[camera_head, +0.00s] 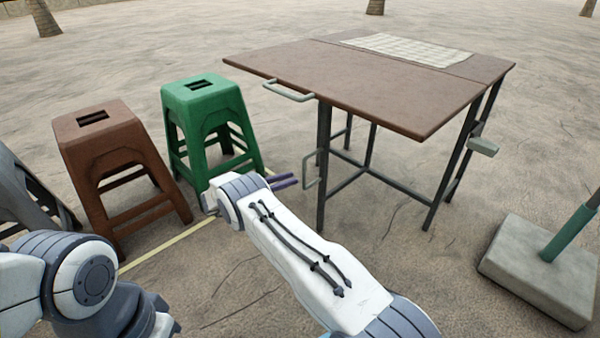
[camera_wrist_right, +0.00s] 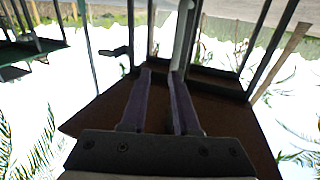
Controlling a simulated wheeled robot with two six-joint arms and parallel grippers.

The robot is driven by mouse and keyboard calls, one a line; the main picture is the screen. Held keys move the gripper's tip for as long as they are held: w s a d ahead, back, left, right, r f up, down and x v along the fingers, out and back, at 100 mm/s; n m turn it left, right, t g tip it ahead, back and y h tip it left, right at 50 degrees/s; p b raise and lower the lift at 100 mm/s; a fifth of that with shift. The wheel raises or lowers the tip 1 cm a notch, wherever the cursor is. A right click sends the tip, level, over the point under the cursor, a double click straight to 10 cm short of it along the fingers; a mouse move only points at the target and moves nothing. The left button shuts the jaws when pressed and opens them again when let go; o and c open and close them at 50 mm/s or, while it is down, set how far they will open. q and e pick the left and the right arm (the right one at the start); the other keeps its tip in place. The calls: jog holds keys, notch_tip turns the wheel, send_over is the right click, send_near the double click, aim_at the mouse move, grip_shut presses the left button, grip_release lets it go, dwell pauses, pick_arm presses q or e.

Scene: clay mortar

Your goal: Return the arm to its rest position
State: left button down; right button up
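My right arm reaches up from the bottom of the head view. Its gripper (camera_head: 284,181) is in front of the brown table (camera_head: 375,85), left of the near table leg. In the right wrist view the two dark purple fingers (camera_wrist_right: 160,75) stand apart with a gap between them. I see nothing held in the gap. A pale bar (camera_wrist_right: 184,35) shows just past the fingertips; I cannot tell whether it touches them. Part of my left arm shows at the lower left of the head view, but its gripper is not visible.
A brown stool (camera_head: 110,150) and a green stool (camera_head: 205,115) stand left of the table. A pale handle (camera_head: 290,91) juts from the table's near edge. A patterned cloth (camera_head: 405,48) lies on top. A concrete block (camera_head: 540,272) with a green pole stands at right.

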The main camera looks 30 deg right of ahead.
jog(key=shift+a, duration=0.4)
